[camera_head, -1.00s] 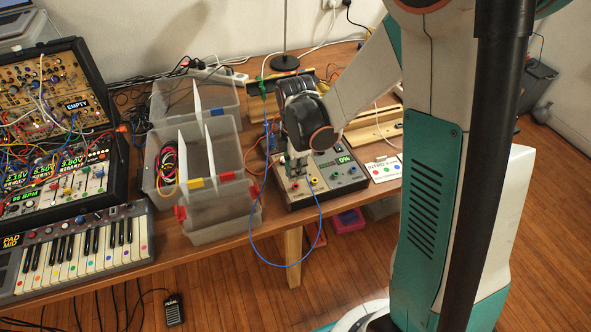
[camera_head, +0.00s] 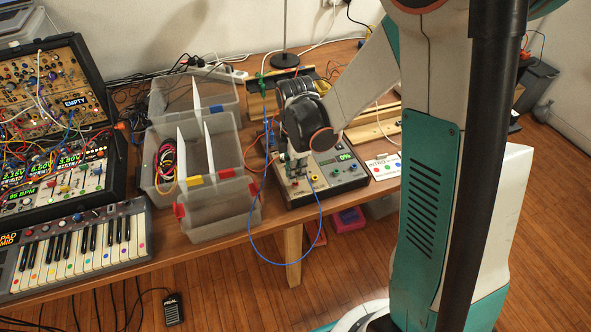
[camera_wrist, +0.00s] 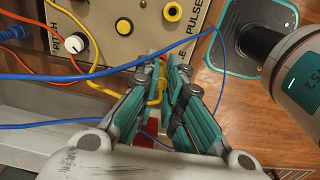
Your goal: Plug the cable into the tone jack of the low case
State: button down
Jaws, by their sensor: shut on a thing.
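The low case (camera_head: 348,181) is a grey box with coloured jacks and a small display reading 0%, on the table under my arm. My gripper (camera_head: 297,172) is over the left part of its top. In the wrist view my gripper (camera_wrist: 163,68) has its teal fingers closed on the cable's plug, which is mostly hidden; yellow shows between them. A blue cable (camera_head: 318,226) hangs in a loop over the table edge below the gripper. Blue cable (camera_wrist: 60,77) also crosses the wrist view. I cannot read the tone label or see the plug's tip.
Clear bins (camera_head: 222,218) stand left of the case. A keyboard (camera_head: 80,248) and a patched synth rack (camera_head: 60,110) are farther left. A white card (camera_head: 384,167) lies to the right. In the wrist view a beige panel (camera_wrist: 125,45) carries knobs, jacks and a yellow cable (camera_wrist: 76,22).

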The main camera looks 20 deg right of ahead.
jog(key=shift+f+b, duration=0.35)
jog(key=shift+f, duration=0.2)
jog(key=c, duration=1.6)
grip_release()
jog(key=shift+r, duration=0.1)
jog(key=shift+c, duration=0.2)
jog(key=shift+r, duration=0.1)
notch_tip(320, 180, up, 12)
